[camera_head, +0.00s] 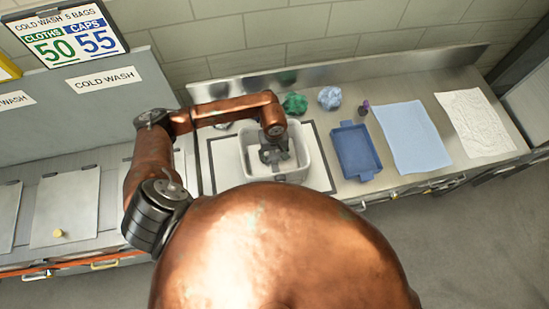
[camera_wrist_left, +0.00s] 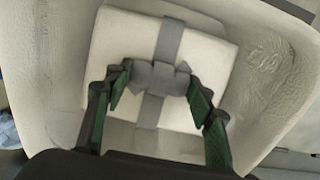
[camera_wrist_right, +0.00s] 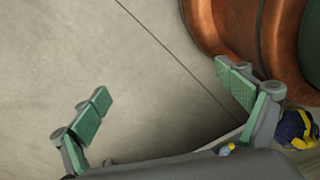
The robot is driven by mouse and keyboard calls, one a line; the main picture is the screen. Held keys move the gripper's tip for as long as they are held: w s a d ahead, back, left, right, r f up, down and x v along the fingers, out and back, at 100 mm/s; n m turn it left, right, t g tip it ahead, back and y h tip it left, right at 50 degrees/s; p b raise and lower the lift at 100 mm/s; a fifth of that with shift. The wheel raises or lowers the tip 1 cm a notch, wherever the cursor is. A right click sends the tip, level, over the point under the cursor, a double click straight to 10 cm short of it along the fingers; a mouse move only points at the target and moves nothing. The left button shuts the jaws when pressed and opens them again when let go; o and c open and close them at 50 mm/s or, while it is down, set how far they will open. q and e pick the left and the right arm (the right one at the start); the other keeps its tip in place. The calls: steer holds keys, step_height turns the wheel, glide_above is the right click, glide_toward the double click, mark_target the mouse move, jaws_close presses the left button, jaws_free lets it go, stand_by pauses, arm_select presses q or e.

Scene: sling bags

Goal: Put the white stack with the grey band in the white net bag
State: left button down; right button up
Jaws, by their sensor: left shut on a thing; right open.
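The white stack (camera_wrist_left: 115,48) with a grey band (camera_wrist_left: 171,38) shows in the left wrist view, inside a pale tub. My left gripper (camera_wrist_left: 157,80) is shut on the grey raised piece in the middle of the band. In the head view my left gripper (camera_head: 274,155) reaches down inside the white tub (camera_head: 304,165) and mostly hides the stack. Wrinkled white material (camera_wrist_left: 272,65) shows along the tub's inside; I cannot tell if it is the net bag. My right gripper (camera_wrist_right: 164,90) is open and empty above grey floor.
A blue tray (camera_head: 354,150), a light blue cloth (camera_head: 411,137) and a wrinkled white sheet (camera_head: 475,122) lie right of the tub. Green (camera_head: 295,104) and pale blue (camera_head: 330,97) bundles and a small purple-topped item (camera_head: 364,107) lie behind. Lidded bins (camera_head: 66,205) stand left.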

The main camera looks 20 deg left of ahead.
arm_select(q)
steer(key=f, duration=0.1)
steer(key=w+f, duration=0.1)
steer(key=shift+w+f+p, duration=0.1)
steer(key=shift+f+p, duration=0.25)
steer(key=shift+f, duration=0.05)
steer(key=shift+s+f, duration=0.35)
steer(key=shift+f, duration=0.05)
steer(key=c, duration=1.2)
jaws_free()
steer(key=shift+o, duration=0.8)
steer(key=shift+w, duration=0.15)
steer(key=shift+o, duration=0.6)
steer(key=shift+r, duration=0.15)
steer(key=shift+w+r, duration=0.15)
step_height(320, 180, up, 11)
steer(key=b, duration=0.3)
steer(key=shift+b, duration=0.4)
steer(key=shift+r, duration=0.4)
arm_select(e)
steer(key=shift+d+f, duration=0.15)
steer(key=shift+f, duration=1.35)
